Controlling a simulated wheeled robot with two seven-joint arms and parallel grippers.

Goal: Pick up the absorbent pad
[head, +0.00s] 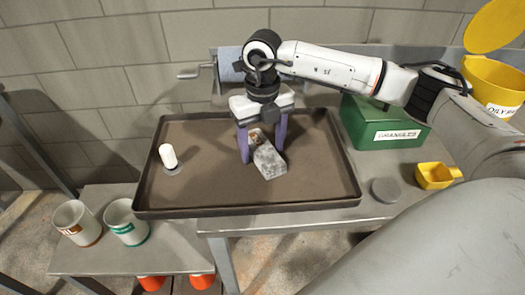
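A light grey, mottled, oblong piece (269,160), which looks like the absorbent pad, lies in the dark brown tray (205,206) right of its middle. Its far end shows a brownish-red patch between my fingers. My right gripper (262,145) comes down from above, with its two purple fingers spread apart on either side of the piece's far end. I see some gap, so it looks open; whether a finger touches the piece is hard to tell. My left gripper is not in view.
A white cylinder (168,156) stands in the tray at left. A cranked roll (230,64) is behind the tray. At right are a green granules box (385,124), yellow scoop (434,176), grey disc (385,190) and yellow bin (494,84). Two white cups (77,222) (126,222) stand lower left.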

